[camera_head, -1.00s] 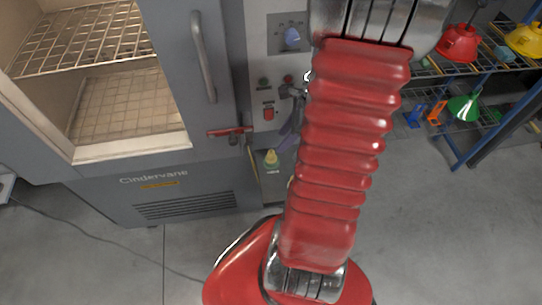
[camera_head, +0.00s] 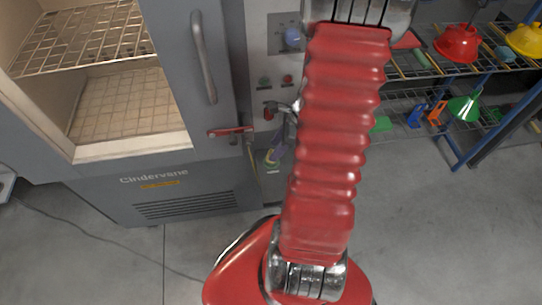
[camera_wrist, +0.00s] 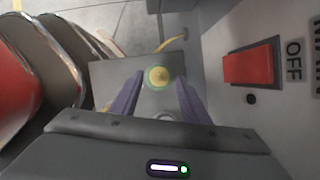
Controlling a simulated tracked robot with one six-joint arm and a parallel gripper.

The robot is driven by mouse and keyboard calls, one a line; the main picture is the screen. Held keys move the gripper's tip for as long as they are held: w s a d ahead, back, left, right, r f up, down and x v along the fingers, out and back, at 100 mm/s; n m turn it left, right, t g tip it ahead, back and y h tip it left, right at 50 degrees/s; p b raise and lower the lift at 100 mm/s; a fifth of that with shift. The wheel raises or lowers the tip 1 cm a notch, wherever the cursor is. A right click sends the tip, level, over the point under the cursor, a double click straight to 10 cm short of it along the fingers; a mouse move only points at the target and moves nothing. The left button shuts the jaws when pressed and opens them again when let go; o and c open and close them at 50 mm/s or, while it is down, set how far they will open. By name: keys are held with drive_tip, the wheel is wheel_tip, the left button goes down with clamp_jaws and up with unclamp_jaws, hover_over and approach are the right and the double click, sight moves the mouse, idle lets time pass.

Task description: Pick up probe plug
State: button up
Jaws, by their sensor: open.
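The fingers are open, one on each side, and no contact shows. In the head view my gripper (camera_head: 275,155) is at the ledge and partly covers the plug.
A red switch (camera_wrist: 250,66) on the panel is close to the right of my gripper. The grey oven cabinet (camera_head: 210,150) stands at left with its chamber showing. A yellow cable (camera_wrist: 172,42) runs behind the plug.

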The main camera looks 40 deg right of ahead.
sight(271, 152)
drive_tip(key=shift+x, duration=2)
drive_tip(key=shift+c, duration=0.5)
drive_tip(key=c, duration=0.8)
drive_tip(key=shift+r, duration=0.25)
drive_tip(key=shift+r, duration=1.7)
drive_tip(key=s+d, duration=0.7)
drive_tip(key=s, duration=0.2)
drive_tip(key=s+d, duration=0.4)
drive_tip(key=shift+s+d+f, duration=0.15)
drive_tip(key=shift+s+d, duration=0.15)
drive_tip(key=shift+d, duration=0.05)
